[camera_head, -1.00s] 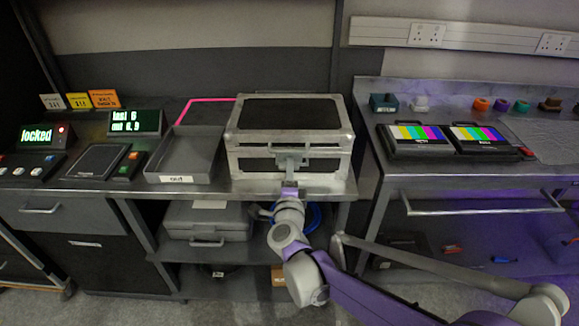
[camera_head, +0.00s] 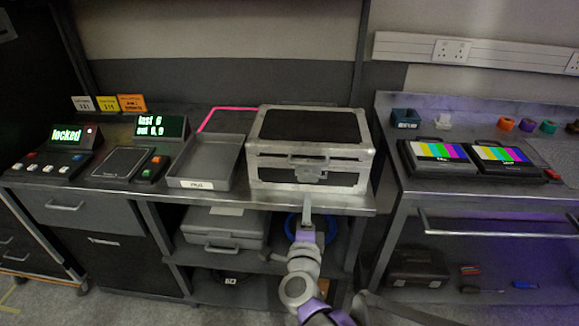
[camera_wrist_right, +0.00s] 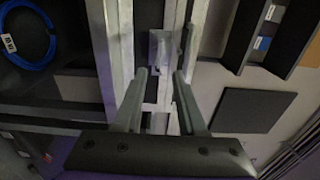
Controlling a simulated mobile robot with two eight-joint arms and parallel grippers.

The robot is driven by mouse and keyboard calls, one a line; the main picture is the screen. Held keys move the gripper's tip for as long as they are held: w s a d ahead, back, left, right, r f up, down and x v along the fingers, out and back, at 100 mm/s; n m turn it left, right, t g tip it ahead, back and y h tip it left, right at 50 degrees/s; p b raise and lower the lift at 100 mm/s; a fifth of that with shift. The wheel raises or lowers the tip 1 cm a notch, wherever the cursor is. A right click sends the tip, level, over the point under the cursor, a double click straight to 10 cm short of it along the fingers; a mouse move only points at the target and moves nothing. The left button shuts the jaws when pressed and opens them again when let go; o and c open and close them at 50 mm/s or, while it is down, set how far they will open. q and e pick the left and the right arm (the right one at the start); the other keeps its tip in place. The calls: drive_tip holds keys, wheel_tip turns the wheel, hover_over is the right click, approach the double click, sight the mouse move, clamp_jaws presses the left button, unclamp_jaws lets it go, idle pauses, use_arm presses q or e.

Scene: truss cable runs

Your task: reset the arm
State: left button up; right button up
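My right gripper (camera_head: 307,208) is in front of the bench edge, just below the latch (camera_head: 310,174) of the silver-edged case (camera_head: 362,152). In the right wrist view the two fingers (camera_wrist_right: 160,76) stand apart with nothing held between them. The latch also shows there (camera_wrist_right: 160,48), beyond the fingertips. The case is closed and sits on the bench (camera_head: 225,198). The purple and grey right arm reaches up from the bottom of the head view. My left gripper is in neither view.
A grey tray (camera_head: 243,172) sits left of the case. A display reading "locked" (camera_head: 66,135) is at far left. A grey box (camera_head: 226,246) and a blue cable coil (camera_head: 291,228) are on the shelf below. The right-hand bench holds two colour-bar monitors (camera_head: 437,152).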

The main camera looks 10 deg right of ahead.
drive_tip(key=s+a+f+n+g+y, duration=0.4)
drive_tip(key=s+n+y, duration=0.4)
drive_tip(key=n, duration=0.6)
drive_tip(key=s+d+f+n+g+h, duration=0.1)
drive_tip(key=s+d+f+n+g, duration=0.1)
drive_tip(key=s+f+g, duration=0.3)
drive_tip(key=s+d+f+n+g+h, duration=0.1)
drive_tip(key=s+d+f+n, duration=0.2)
drive_tip(key=s, duration=0.5)
drive_tip(key=s+d+f+n+g+h, duration=0.1)
drive_tip(key=s+d+f+n+g, duration=0.15)
drive_tip(key=s, duration=0.35)
use_arm(q)
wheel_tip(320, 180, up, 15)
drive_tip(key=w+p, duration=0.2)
drive_tip(key=p, duration=1.1)
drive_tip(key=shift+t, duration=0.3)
use_arm(e)
wheel_tip(320, 180, up, 14)
drive_tip(key=w, duration=0.1)
drive_tip(key=shift+w+a, duration=0.15)
drive_tip(key=shift+w, duration=0.2)
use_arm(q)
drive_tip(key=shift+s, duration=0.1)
use_arm(e)
drive_tip(key=shift+s+t, duration=0.15)
drive_tip(key=shift+t, duration=0.1)
